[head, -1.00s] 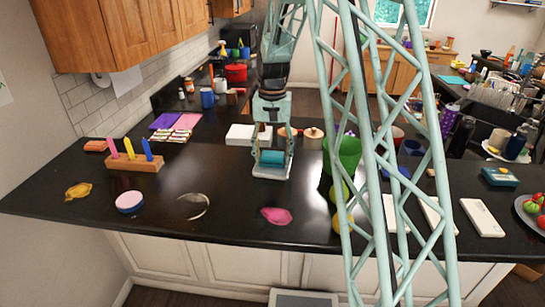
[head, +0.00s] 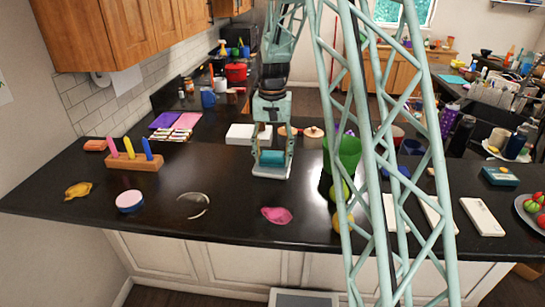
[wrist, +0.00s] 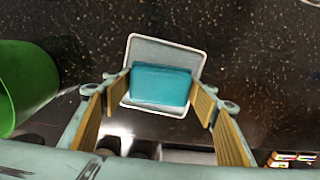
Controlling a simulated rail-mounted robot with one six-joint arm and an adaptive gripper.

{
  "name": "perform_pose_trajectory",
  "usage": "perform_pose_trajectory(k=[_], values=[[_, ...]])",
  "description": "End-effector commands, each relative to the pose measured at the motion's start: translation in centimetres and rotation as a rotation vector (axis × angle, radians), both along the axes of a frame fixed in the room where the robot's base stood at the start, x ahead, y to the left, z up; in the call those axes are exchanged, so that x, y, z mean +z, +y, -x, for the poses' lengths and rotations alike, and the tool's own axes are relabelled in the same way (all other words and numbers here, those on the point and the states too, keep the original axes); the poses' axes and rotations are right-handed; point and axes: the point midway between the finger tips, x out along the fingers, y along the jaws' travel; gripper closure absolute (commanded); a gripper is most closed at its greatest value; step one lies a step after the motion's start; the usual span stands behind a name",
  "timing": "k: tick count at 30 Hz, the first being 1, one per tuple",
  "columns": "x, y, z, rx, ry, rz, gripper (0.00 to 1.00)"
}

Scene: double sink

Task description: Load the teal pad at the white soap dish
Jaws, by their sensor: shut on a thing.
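The teal pad (head: 272,157) is a small block held between the fingers of my gripper (head: 272,150). It also shows in the wrist view (wrist: 161,85), with the fingers (wrist: 161,98) closed on its left and right sides. The white soap dish (head: 271,172) is a shallow rounded tray on the dark counter, directly under the pad. In the wrist view the dish's rim (wrist: 165,43) surrounds the pad on the far and near sides. The pad lies within the dish's outline. Whether its underside touches the dish is hidden.
A green container (head: 345,155) stands close to the right of the dish. A pink item (head: 277,215) lies in front. The counter (head: 220,175) left of the dish is clear.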

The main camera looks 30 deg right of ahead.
Motion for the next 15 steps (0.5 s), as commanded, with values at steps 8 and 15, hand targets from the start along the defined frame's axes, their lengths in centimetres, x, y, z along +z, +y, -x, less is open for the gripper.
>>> perform_pose_trajectory(k=[8,15], values=[[-0.23,0.00,0.00,0.000,0.000,0.000,0.55],[-0.40,0.00,0.00,0.000,0.000,0.000,0.55]])
